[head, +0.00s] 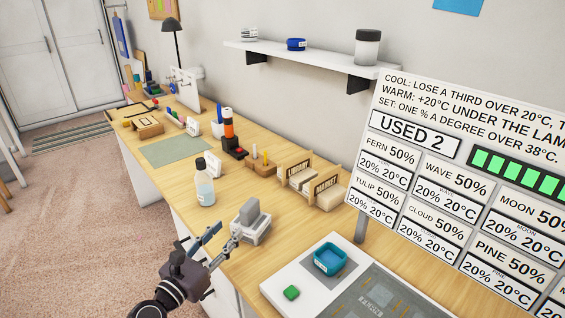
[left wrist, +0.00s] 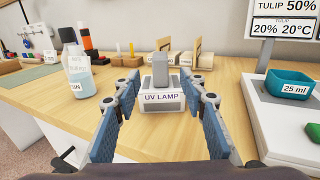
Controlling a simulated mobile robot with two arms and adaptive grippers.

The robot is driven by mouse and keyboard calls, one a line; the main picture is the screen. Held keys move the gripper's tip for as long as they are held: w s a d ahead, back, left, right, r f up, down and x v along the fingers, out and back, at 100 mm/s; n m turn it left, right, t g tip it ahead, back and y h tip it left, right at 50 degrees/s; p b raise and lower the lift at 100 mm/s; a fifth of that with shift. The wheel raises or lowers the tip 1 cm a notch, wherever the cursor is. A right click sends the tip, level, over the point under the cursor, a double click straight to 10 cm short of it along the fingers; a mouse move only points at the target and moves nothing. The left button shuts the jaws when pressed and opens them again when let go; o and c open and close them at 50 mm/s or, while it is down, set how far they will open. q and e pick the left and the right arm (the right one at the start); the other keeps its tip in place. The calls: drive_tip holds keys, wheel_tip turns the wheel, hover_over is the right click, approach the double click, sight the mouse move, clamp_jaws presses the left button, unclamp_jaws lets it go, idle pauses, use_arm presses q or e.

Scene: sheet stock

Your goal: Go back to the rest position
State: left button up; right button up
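My left gripper (head: 226,234) reaches in over the front edge of the table in the head view. In the left wrist view its two blue-padded fingers stand wide apart with nothing held between them. The grey and white UV lamp (head: 252,221) stands upright on the table just past the fingertips. In the left wrist view the lamp (left wrist: 163,97) appears framed between the fingers, its label facing me. I cannot tell whether a finger touches it. My right gripper is not in view.
A clear bottle (head: 205,188) stands left of the lamp. A teal dish (head: 330,259) and a green block (head: 291,292) are to the right, by a large sign (head: 410,129). Wooden racks (head: 299,176) stand behind. Open carpeted floor (head: 75,220) lies left of the table.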

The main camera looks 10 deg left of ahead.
use_arm(q)
drive_tip(key=s+a+r+n+t+y, duration=0.2)
drive_tip(key=s+a+r+n+y, duration=0.25)
drive_tip(key=n, duration=0.85)
drive_tip(key=s+a+f+n+g+y, duration=0.5)
drive_tip(key=f+n+g+y, duration=0.15)
drive_tip(key=n, duration=0.75)
drive_tip(key=s+d+f+n+g+h, duration=0.45)
drive_tip(key=s+d+f, duration=0.35)
drive_tip(key=s, duration=0.3)
drive_tip(key=s+d+f+n+g+h, duration=0.3)
drive_tip(key=s+d+f+n+g, duration=0.2)
drive_tip(key=s+d+f, duration=0.4)
wheel_tip(320, 180, down, 23)
drive_tip(key=s+g, duration=0.1)
drive_tip(key=s, duration=0.1)
drive_tip(key=s+a+f+g, duration=0.1)
drive_tip(key=s+a+f, duration=0.2)
drive_tip(key=s+f, duration=1.4)
drive_tip(key=shift+s+a+g, duration=0.15)
drive_tip(key=shift+a+g, duration=0.05)
drive_tip(key=shift+g, duration=0.1)
